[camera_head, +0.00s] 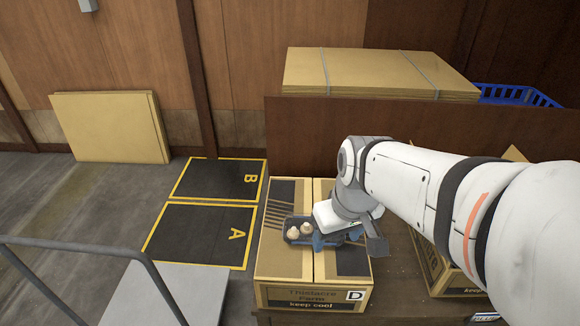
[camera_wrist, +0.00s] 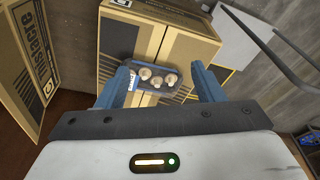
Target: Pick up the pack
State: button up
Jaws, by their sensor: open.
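The pack (camera_head: 291,223) is a small dark tray holding several pale mushrooms. It lies on top of the closed cardboard box (camera_head: 285,262) marked D. My gripper (camera_wrist: 161,72) is open, with one blue finger towards each end of the pack in that view. In the head view my gripper (camera_head: 325,240) is low over the box and covers the right part of the pack. I cannot tell whether the fingers touch it.
An open cardboard box (camera_head: 428,258) stands to the right, partly behind my arm. Flat cardboard (camera_head: 370,72) and a blue crate (camera_head: 515,94) are behind the brown panel (camera_head: 300,130). Floor mats A (camera_head: 195,232) and B (camera_head: 215,180) are empty.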

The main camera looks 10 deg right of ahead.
aim_at(298, 230)
jog(key=o, duration=0.6)
jog(key=w+f+n+g+y, duration=0.1)
jog(key=w+f+n+y, duration=0.1)
jog(key=w+f+n, duration=0.2)
jog(key=w+n, duration=0.3)
jog(key=w, duration=0.2)
jog(key=shift+d+f, duration=0.25)
jog(key=shift+o, duration=1.1)
jog(key=w+f+n, duration=0.2)
jog(key=w+d+f+n+y, duration=0.1)
jog(key=w+n, duration=0.1)
jog(key=w+d+f+n, duration=0.1)
jog(key=w+f+n, duration=0.1)
jog(key=w, duration=0.1)
jog(key=shift+f+y+b, duration=0.3)
jog(key=shift+y+b, duration=0.1)
jog(key=shift+w+a+f+n, duration=0.1)
jog(key=shift+w+f+n, duration=0.15)
jog(key=shift+f, duration=0.35)
jog(key=shift+p+x, duration=0.4)
jog(key=shift+x, duration=3.05)
